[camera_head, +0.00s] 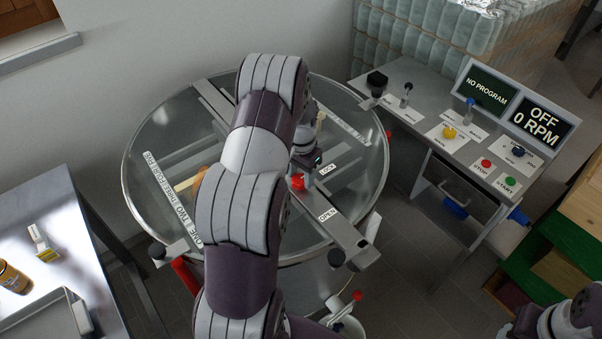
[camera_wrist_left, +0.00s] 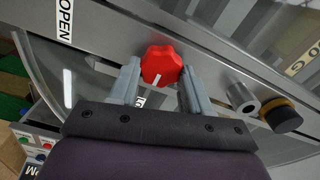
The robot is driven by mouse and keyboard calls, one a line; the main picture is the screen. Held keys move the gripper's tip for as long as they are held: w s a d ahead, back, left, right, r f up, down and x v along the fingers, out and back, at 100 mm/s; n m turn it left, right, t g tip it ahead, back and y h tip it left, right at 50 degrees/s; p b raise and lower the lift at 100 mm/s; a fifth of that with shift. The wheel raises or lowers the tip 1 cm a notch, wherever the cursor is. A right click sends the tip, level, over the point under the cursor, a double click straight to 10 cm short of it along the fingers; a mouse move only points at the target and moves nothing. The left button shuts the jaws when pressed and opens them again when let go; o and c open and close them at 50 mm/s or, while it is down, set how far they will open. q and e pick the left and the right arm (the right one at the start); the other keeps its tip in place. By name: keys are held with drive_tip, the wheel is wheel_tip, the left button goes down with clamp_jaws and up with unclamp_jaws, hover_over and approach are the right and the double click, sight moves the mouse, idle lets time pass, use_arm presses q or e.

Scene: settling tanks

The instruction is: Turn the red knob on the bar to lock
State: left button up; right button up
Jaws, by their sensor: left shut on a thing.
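The red knob (camera_head: 297,182) sits on the metal bar (camera_head: 345,236) across the round glass-lidded tank. The OPEN label (camera_head: 327,214) and the LOCK label (camera_head: 328,168) are on the bar near it. My left gripper (camera_head: 301,174) is over the knob, partly hidden by my arm. In the left wrist view the lobed red knob (camera_wrist_left: 161,64) is between the two grey fingers of my left gripper (camera_wrist_left: 161,84), which are shut on it. Its white mark points down the picture, towards a label mostly hidden behind the gripper. The OPEN label (camera_wrist_left: 65,20) is at the upper left.
A control desk (camera_head: 425,100) with buttons and a screen reading OFF 0 RPM (camera_head: 535,122) stands at the right. A metal table (camera_head: 40,215) with a jar (camera_head: 13,277) is at the left. A black-topped bar clamp (camera_head: 337,258) is at the bar's near end.

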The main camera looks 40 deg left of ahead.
sight(301, 177)
use_arm(q)
drive_tip(key=shift+w, duration=0.1)
drive_tip(key=o, duration=1.1)
drive_tip(key=shift+c, duration=0.2)
wheel_tip(301, 177, up, 13)
drive_tip(key=shift+f, duration=0.1)
